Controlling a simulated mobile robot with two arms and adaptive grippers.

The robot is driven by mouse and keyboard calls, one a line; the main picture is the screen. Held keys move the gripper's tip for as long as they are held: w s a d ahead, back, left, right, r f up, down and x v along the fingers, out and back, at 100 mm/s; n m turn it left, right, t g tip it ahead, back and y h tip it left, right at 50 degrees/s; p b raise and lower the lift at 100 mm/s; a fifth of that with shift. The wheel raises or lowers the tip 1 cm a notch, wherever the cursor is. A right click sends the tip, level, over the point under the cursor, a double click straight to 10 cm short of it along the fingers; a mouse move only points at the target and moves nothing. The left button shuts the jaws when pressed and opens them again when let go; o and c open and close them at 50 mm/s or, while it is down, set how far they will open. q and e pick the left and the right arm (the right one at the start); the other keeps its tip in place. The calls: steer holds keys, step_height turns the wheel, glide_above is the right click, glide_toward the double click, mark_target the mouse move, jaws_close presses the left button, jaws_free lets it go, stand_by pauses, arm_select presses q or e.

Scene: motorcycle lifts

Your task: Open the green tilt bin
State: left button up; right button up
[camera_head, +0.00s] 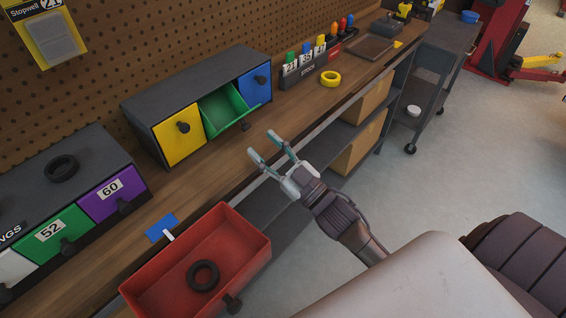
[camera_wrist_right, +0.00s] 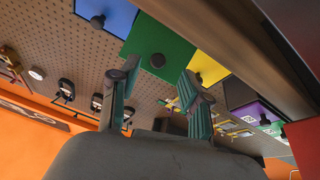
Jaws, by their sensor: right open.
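The green tilt bin (camera_head: 226,110) sits in a dark cabinet between a yellow bin (camera_head: 180,135) and a blue bin (camera_head: 256,86). It is tilted outward, with its inside showing from above and its dark knob (camera_head: 245,126) at the front. In the right wrist view the green bin (camera_wrist_right: 158,40) fills the space beyond the fingers, its knob (camera_wrist_right: 157,61) between them. My right gripper (camera_head: 262,144) is open and empty, in front of and a little below the bin, apart from the knob. My left gripper is not in view.
A red tray (camera_head: 250,238) holding a black ring (camera_head: 203,275) stands at the front. Another cabinet with green 52 (camera_head: 50,238) and purple 60 (camera_head: 112,195) drawers stands left.

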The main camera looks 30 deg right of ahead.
steer(key=v, duration=0.6)
steer(key=shift+s, duration=0.25)
steer(key=shift+f, duration=0.15)
